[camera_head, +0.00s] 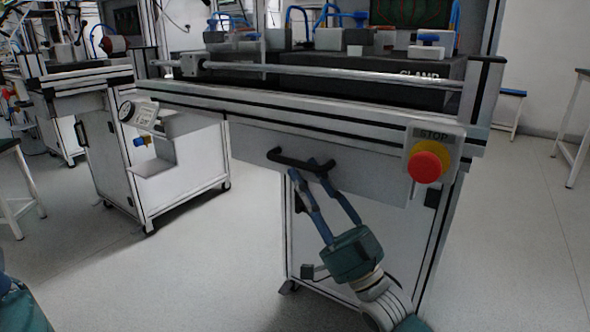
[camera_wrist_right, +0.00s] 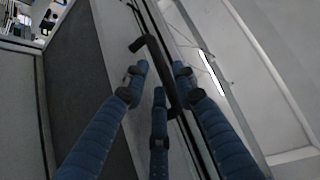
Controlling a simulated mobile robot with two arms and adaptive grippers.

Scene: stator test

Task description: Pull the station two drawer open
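The drawer (camera_head: 250,148) is a light grey front under the edge of the clamp bench. It looks closed against the bench. Its black bar handle (camera_head: 288,157) also shows in the right wrist view (camera_wrist_right: 153,57). My right gripper (camera_head: 309,168) reaches up to the handle from below. In the right wrist view its blue fingers (camera_wrist_right: 159,72) are spread, with the handle between them. A gap shows on the left side of the handle; whether the right finger touches it I cannot tell.
A red stop button (camera_head: 426,162) on a yellow base sits right of the drawer. A metal rod (camera_head: 330,77) runs along the bench top. The floor (camera_head: 225,255) in front is clear.

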